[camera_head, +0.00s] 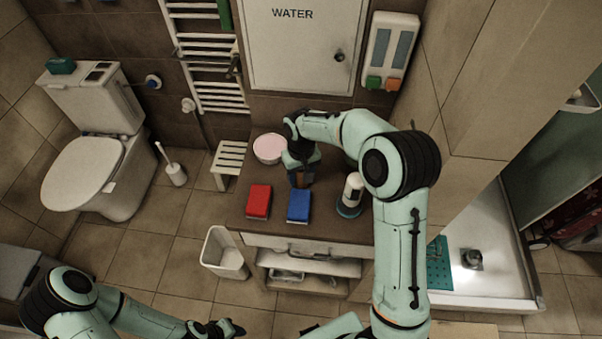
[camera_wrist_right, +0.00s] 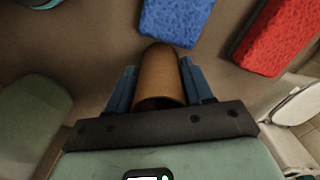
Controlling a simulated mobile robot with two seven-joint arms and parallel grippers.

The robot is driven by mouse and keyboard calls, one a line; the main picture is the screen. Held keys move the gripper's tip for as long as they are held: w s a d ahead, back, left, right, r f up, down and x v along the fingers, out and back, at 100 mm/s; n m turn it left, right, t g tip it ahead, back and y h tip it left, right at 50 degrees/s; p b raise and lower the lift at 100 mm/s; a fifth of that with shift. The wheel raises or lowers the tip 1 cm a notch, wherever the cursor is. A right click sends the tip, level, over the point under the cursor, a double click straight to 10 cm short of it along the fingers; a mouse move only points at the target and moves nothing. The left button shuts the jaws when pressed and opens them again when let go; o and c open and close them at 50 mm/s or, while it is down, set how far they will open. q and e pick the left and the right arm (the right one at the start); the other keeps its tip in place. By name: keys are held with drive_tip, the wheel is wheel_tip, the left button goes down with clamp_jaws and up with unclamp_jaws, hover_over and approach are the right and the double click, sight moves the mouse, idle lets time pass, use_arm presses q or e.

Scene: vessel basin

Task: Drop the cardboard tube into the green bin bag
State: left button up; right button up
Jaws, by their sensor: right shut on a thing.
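The brown cardboard tube (camera_wrist_right: 160,75) is between the blue fingers of my right gripper (camera_wrist_right: 158,88) in the right wrist view. The gripper is shut on it. In the head view, my right gripper (camera_head: 302,180) is over the dark counter top, just behind the blue sponge, and mostly hides the tube. A pale open bin (camera_head: 224,253) stands on the floor left of the counter. I cannot make out a green bag in it. My left gripper (camera_head: 228,329) is at the bottom edge of the head view, low and far from the tube; its jaws are unclear.
A red sponge (camera_head: 258,201) and a blue sponge (camera_head: 298,206) lie on the counter (camera_head: 240,222) near its front edge. A pink-topped bowl (camera_head: 269,148) and a white dispenser (camera_head: 352,188) stand there too. A small stool (camera_head: 229,158) and toilet brush (camera_head: 175,173) are left.

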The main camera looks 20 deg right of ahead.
drive_tip(key=o, duration=1)
drive_tip(key=shift+f, duration=0.1)
